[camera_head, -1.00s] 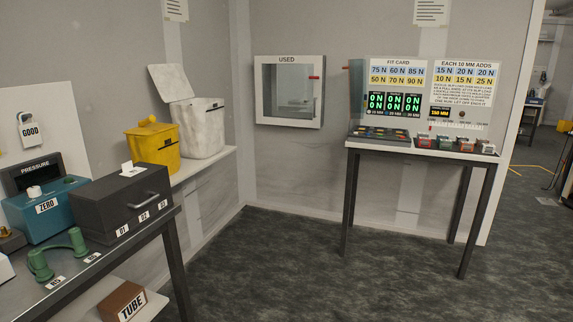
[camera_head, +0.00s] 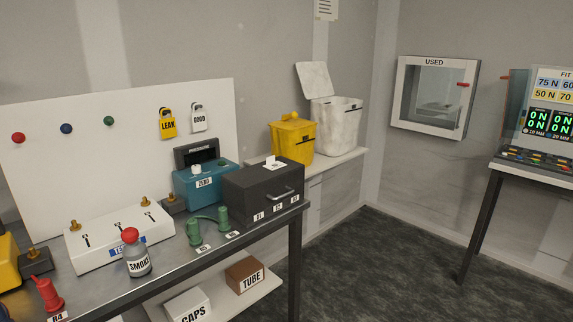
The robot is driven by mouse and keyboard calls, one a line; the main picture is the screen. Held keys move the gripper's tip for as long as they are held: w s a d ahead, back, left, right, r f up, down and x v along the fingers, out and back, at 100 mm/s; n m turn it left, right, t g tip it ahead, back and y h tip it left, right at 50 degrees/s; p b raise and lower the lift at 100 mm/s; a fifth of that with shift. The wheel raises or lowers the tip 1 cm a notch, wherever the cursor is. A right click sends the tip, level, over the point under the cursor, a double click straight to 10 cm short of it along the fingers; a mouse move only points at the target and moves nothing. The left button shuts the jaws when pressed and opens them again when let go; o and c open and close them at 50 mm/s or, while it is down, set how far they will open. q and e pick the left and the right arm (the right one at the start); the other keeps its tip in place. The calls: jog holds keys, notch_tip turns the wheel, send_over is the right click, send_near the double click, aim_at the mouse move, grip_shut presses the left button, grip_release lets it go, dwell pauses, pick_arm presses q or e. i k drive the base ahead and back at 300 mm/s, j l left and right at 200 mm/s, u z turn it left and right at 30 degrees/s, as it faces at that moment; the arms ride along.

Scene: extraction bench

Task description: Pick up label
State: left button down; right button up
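A small white paper label (camera_head: 271,162) stands out of the top of a dark grey box (camera_head: 262,190) on the bench; whether it is loose cannot be told. A yellow LEAK tag (camera_head: 168,124) and a white GOOD tag (camera_head: 199,118) hang side by side on the white backboard (camera_head: 60,130). Several small white plates with letters are on the front of the dark box and along the bench edge. Neither of my grippers is in view.
A yellow bin (camera_head: 291,142) and a white bin (camera_head: 337,128) are beyond.

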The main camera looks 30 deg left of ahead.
aim_at(271, 164)
jog(key=i+u, duration=0.1)
jog(key=u, duration=0.55)
jog(key=i+l+u, duration=0.65)
jog(key=l+u, duration=0.15)
jog(key=l, duration=0.15)
jog(key=i+l+u, duration=0.15)
jog(key=l+u, duration=0.15)
jog(key=l, duration=0.1)
